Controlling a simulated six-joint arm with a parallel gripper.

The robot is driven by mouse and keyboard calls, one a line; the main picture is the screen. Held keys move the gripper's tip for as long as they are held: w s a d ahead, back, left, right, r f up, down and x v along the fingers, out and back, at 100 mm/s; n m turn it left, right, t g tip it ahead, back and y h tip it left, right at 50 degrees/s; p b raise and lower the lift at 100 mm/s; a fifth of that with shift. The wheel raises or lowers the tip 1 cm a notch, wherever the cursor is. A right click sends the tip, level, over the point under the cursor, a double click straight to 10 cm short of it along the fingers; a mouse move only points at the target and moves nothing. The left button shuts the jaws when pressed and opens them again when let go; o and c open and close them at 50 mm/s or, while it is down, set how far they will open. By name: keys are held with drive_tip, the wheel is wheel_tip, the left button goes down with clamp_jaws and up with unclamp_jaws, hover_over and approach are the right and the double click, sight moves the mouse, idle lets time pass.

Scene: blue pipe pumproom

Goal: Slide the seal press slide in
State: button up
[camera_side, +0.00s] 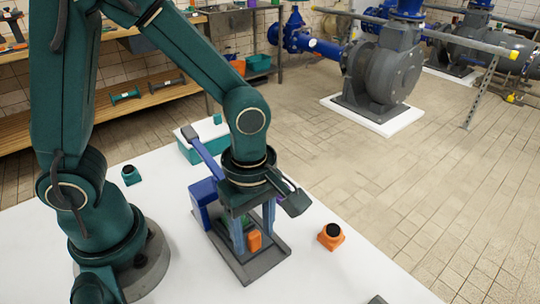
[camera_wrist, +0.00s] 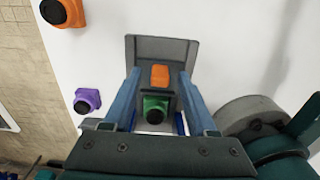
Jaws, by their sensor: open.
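The seal press (camera_side: 262,262) stands on the white table with a grey base, a blue-purple body (camera_side: 203,200) and a raised lever (camera_side: 205,155). An orange block (camera_side: 254,240), apparently the slide's grip, sits on it; in the wrist view the orange block (camera_wrist: 160,76) lies on a grey plate (camera_wrist: 160,44). A green piece with a dark round top (camera_wrist: 155,108) is just behind it, toward my palm. My gripper (camera_side: 254,238) is open and points down over the press. Its two blue fingers stand apart on either side of the orange block. I cannot tell whether they touch anything. My wrist hides much of the press.
An orange piece with a black top (camera_side: 331,236) sits right of the press. A purple one (camera_wrist: 88,100) shows in the wrist view. A dark green one (camera_side: 131,175) and a teal bin (camera_side: 190,152) stand toward the back. The front right tabletop is mostly clear.

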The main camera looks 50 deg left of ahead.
drive_tip(key=shift+f, duration=0.3)
clamp_jaws()
idle(1.3)
